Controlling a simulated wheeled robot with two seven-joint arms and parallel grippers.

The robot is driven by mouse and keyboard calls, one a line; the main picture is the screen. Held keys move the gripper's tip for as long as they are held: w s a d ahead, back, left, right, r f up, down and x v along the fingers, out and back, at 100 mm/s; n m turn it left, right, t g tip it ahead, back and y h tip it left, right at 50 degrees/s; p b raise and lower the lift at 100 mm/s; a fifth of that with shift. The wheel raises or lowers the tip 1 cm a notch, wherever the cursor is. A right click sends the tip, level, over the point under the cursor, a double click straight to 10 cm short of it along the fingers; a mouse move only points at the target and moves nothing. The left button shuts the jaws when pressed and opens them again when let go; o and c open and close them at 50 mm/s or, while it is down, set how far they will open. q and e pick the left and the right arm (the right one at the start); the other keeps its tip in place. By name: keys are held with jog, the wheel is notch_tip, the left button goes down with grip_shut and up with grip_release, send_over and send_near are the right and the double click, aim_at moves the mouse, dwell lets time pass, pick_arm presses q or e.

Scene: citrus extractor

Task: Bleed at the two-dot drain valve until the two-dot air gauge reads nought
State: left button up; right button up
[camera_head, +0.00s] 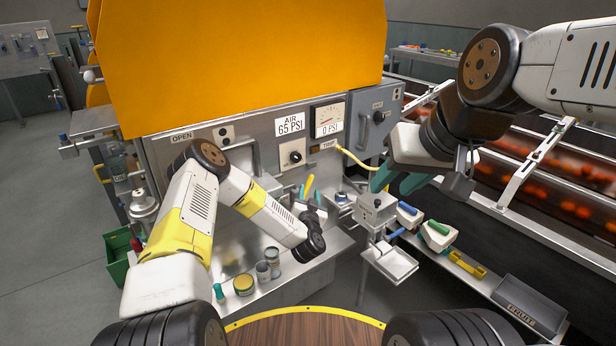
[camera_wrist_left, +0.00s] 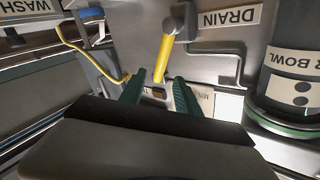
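In the head view the lever (camera_head: 309,185) shows beyond my left wrist. A bowl (camera_wrist_left: 262,105) beside the lever carries a label with two dots. The air gauge (camera_head: 329,116) on the panel has a plate reading 0 PSI; its needle is too small to read surely. My right gripper (camera_head: 384,180) is at the panel's right; its fingers are partly hidden.
An AIR 65 PSI label (camera_head: 290,124) and a black knob (camera_head: 295,157) are left of the gauge. A grey switch box (camera_head: 377,119) is right of it. Cans (camera_head: 244,284) stand on the steel bench below. A FRUIT tray (camera_head: 530,305) is at lower right.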

aim_at(309, 184)
pick_arm(q)
jog(key=w, duration=0.7)
grip_shut()
dwell(1.3)
